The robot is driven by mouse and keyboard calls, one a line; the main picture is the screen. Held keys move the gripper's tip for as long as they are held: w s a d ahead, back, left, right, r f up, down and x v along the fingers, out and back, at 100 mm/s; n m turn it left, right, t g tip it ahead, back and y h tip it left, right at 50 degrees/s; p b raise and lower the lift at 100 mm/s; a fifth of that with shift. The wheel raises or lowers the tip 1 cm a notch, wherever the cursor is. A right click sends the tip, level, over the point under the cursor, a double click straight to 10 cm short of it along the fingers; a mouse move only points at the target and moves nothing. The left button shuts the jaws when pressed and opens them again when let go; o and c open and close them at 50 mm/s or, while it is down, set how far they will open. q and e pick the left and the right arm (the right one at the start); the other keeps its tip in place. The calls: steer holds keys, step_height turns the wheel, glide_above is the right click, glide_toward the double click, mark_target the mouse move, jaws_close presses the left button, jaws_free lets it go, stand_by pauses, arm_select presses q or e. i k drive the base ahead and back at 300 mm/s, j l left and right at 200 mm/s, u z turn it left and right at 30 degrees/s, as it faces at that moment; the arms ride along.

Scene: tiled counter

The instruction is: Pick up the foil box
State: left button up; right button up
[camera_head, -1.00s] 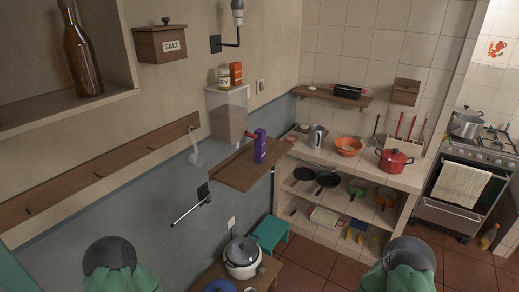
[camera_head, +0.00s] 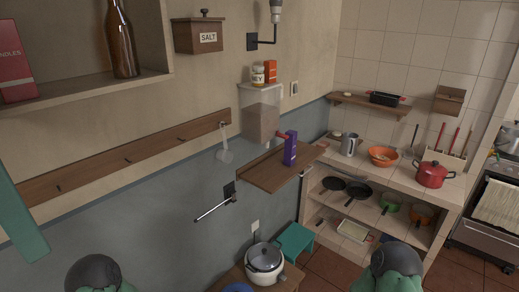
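A purple upright box (camera_head: 290,149) stands on a small wooden wall shelf (camera_head: 262,176). Its label is too small to read, so I cannot tell for sure that it is the foil box. A red-orange item shows at its left side. Neither of my grippers is in view. Only rounded grey and green parts of my own body show at the bottom left and bottom right, well short of the shelf.
A clear container (camera_head: 261,112) is on the wall behind the shelf, with a jar (camera_head: 258,75) and an orange box (camera_head: 271,72) on top. Below are a metal bar (camera_head: 212,209) and a pot (camera_head: 264,258). The counter (camera_head: 400,173) holds a red pot (camera_head: 433,174).

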mark_target(290, 144)
steer(key=i+l+u, duration=0.2)
steer(key=l+u, duration=0.2)
steer(key=i+l+u, duration=0.2)
steer(key=u, duration=0.2)
steer(key=l+u, duration=0.4)
steer(key=i+l, duration=0.05)
steer(key=l, duration=0.1)
